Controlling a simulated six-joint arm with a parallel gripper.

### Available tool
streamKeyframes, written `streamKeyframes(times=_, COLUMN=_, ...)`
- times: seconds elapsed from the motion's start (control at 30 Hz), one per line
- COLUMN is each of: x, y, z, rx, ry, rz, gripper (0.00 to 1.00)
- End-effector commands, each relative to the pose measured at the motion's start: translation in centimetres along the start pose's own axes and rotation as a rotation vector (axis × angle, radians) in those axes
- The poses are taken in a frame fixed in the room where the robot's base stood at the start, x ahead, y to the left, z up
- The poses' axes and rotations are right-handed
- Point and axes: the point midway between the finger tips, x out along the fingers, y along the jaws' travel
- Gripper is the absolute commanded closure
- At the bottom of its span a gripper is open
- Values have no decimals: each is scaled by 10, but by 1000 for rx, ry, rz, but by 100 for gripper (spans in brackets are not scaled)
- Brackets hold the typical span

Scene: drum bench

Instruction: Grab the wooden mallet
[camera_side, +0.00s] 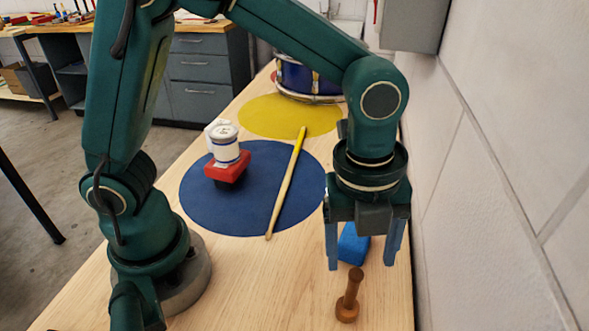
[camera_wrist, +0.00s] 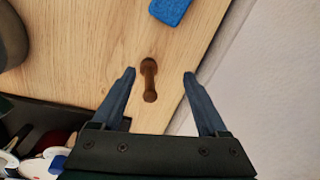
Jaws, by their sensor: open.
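The wooden mallet (camera_side: 348,301) is small and brown, with a wide lower end and a knobbed top. In the wrist view the mallet (camera_wrist: 149,80) shows between the two finger lines, nearer the left fingertip. My gripper (camera_side: 362,266) points down with its fingers apart and nothing held. It is above the bench, and the mallet is just in front of and below it in the side view. The wrist view also shows my open gripper (camera_wrist: 160,73); its fingers appear clear of the mallet.
A blue block (camera_side: 353,244) lies behind the fingers; it also shows in the wrist view (camera_wrist: 170,10). A drumstick (camera_side: 286,185) crosses the round blue mat (camera_side: 205,205). A red block (camera_side: 228,170) with a white tin (camera_side: 225,146) is left. The wall (camera_side: 480,220) borders the right.

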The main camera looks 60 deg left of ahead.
Motion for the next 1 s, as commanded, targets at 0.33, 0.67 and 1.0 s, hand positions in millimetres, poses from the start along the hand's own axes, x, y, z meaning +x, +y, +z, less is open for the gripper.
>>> streamKeyframes(times=0.33, x=40, y=14, z=-26, rx=84, ry=6, rz=101, gripper=24)
streamKeyframes(times=0.67, x=77, y=17, z=-25, rx=81, ry=6, rz=99, gripper=24)
streamKeyframes(times=1.0, x=80, y=17, z=-25, rx=80, ry=6, rz=95, gripper=28)
